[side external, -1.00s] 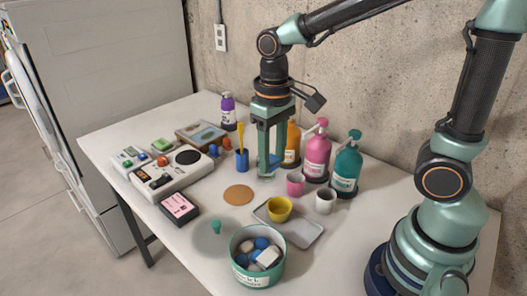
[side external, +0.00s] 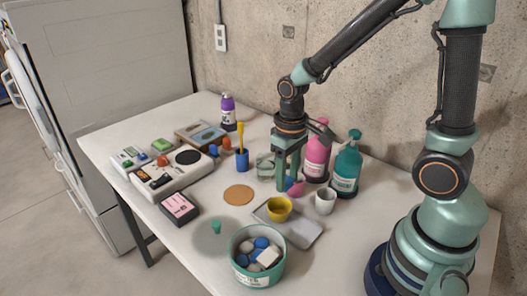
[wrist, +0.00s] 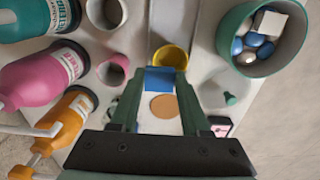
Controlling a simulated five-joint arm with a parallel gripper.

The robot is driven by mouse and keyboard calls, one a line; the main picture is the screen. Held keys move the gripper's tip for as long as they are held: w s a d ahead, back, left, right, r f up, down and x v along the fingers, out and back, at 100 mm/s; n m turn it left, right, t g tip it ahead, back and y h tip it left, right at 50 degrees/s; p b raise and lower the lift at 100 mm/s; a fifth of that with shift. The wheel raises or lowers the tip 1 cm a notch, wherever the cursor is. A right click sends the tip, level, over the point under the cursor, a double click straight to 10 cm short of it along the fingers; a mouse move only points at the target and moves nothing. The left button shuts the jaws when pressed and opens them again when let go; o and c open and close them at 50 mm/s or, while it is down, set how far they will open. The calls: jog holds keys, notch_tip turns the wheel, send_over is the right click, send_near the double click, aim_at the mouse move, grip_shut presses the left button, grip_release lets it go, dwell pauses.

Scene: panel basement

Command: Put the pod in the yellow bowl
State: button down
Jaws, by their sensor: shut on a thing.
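My gripper (side external: 287,187) points down above the table, just behind and left of the pink cup in the side view. In the wrist view my gripper (wrist: 160,80) is shut on a blue piece (wrist: 160,79), which I take to be the pod. A bit of the pod (side external: 289,183) shows between the fingers in the side view; the fingers hide the rest. The yellow bowl (side external: 279,209) stands upright on the grey tray, close in front of my gripper. In the wrist view the yellow bowl (wrist: 171,56) appears just beyond the pod.
The pink cup (side external: 299,188) and white cup (side external: 325,201) are close to my gripper. Pink (side external: 317,155) and teal (side external: 346,170) pump bottles stand behind. The grey tray (side external: 304,234) lies under the bowl. A green tub (side external: 258,277) is in front. A tan disc (side external: 238,194) lies left.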

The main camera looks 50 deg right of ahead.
aim_at(288, 182)
jog(key=shift+f, duration=0.15)
jog(key=shift+c, duration=1.5)
grip_release()
notch_tip(288, 182, up, 12)
jog(key=shift+s+d+r+t, duration=0.1)
jog(key=shift+s+r+t, duration=0.45)
jog(key=shift+t, duration=0.4)
jog(key=shift+s+d+r+t, duration=0.1)
jog(key=shift+s+r+t, duration=0.45)
jog(key=shift+t, duration=0.35)
jog(key=shift+s+d+r+t, duration=0.1)
jog(key=shift+s+r+t, duration=0.3)
jog(key=shift+r+t, duration=0.4)
